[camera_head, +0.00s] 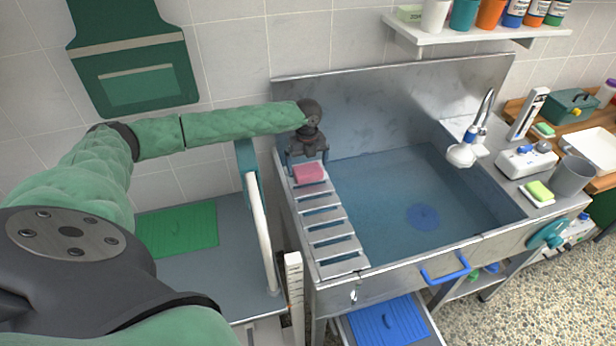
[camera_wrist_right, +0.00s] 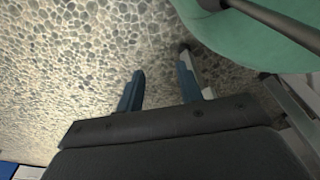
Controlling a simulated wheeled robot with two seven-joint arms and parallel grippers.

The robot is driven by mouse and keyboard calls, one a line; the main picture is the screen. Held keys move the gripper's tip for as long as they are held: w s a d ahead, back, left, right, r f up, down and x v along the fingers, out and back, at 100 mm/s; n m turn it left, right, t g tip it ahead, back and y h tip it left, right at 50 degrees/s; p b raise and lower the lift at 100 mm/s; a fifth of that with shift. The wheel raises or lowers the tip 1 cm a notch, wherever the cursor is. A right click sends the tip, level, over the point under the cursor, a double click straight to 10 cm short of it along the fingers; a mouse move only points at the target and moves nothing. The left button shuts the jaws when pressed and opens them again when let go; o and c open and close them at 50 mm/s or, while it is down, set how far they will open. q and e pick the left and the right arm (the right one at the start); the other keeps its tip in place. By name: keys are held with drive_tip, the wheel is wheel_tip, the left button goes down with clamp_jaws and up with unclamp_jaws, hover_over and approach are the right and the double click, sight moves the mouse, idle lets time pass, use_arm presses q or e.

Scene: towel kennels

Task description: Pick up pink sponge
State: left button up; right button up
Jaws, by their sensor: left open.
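The pink sponge (camera_head: 309,173) lies at the back end of the slatted metal ramp (camera_head: 330,229) along the left side of the sink. My left gripper (camera_head: 307,163) is right at the sponge, pointing down, with its fingers apart toward the sponge's left and right sides. Whether the fingers touch it cannot be told. My right gripper (camera_wrist_right: 162,83) shows in the right wrist view with its two blue fingers apart and nothing between them, above the pebbled floor.
A green-yellow sponge (camera_head: 538,190) and a grey cup (camera_head: 572,175) stand on the right counter. A white-topped teal barrier (camera_head: 262,225) stands left of the sink.

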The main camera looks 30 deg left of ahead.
sight(307, 168)
use_arm(q)
wheel_tip(307, 168, down, 3)
drive_tip(key=shift+f+b, duration=0.1)
drive_tip(key=shift+b, duration=1.15)
drive_tip(key=shift+w+f, duration=0.1)
drive_tip(key=shift+f, duration=0.1)
use_arm(e)
drive_tip(key=w+a+r, duration=0.2)
drive_tip(key=w+r, duration=0.1)
drive_tip(key=w, duration=0.3)
drive_tip(key=shift+a+r, duration=0.15)
drive_tip(key=shift+r, duration=0.05)
use_arm(q)
drive_tip(key=c, duration=0.8)
drive_tip(key=shift+r, duration=0.2)
use_arm(e)
drive_tip(key=shift+r, duration=0.1)
